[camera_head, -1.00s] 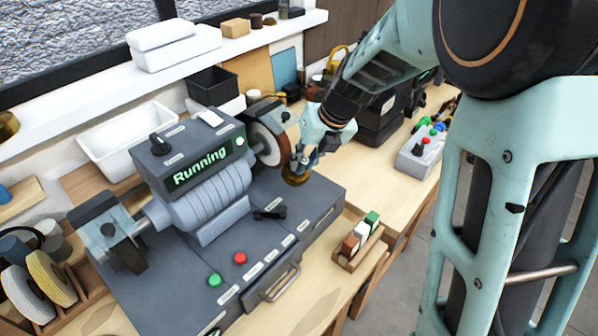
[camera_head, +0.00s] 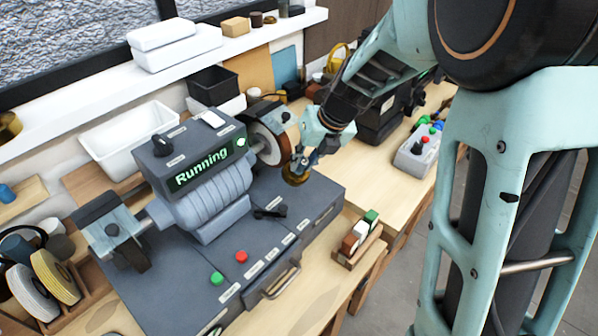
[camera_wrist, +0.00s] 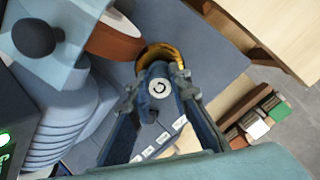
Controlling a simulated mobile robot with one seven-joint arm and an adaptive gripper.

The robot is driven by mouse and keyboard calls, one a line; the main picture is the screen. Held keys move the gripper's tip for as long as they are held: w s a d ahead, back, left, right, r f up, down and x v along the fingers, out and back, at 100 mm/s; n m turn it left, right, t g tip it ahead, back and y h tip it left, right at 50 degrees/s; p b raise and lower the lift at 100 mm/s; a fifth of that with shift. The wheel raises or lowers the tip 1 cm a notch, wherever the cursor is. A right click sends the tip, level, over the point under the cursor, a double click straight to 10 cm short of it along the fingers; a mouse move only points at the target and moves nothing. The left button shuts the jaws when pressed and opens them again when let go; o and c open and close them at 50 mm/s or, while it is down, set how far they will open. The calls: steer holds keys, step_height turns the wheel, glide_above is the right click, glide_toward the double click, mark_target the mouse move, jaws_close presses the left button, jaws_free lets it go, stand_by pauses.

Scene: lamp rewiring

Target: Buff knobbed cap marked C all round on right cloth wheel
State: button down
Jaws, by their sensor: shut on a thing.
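The brass cap (camera_head: 296,176) is held in my gripper (camera_head: 302,160) at the right cloth wheel (camera_head: 268,143) of the buffing machine. In the wrist view my gripper (camera_wrist: 158,88) is shut on the cap's knob, whose round white end (camera_wrist: 158,88) bears a dark letter that looks like a C. The cap's golden rim (camera_wrist: 163,52) lies beyond the fingers, next to the brown edge of the wheel (camera_wrist: 113,40). The rim appears to touch or nearly touch the wheel; I cannot tell which. The machine's display (camera_head: 201,168) reads "Running".
A green button (camera_head: 217,278) and a red button (camera_head: 241,257) are on the machine's front. A rack with polishing bars (camera_head: 357,240) stands at the right. A white bin (camera_head: 122,140) is behind the machine. Bench right of the wheel is mostly clear.

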steer(key=shift+s+d+f, duration=0.4)
steer(key=shift+s+d, duration=0.15)
steer(key=shift+d, duration=0.2)
steer(key=s+d+r, duration=0.1)
steer(key=s+d+r+p, duration=0.1)
steer(key=d+r, duration=0.1)
steer(key=shift+s, duration=0.25)
steer(key=shift+d, duration=0.1)
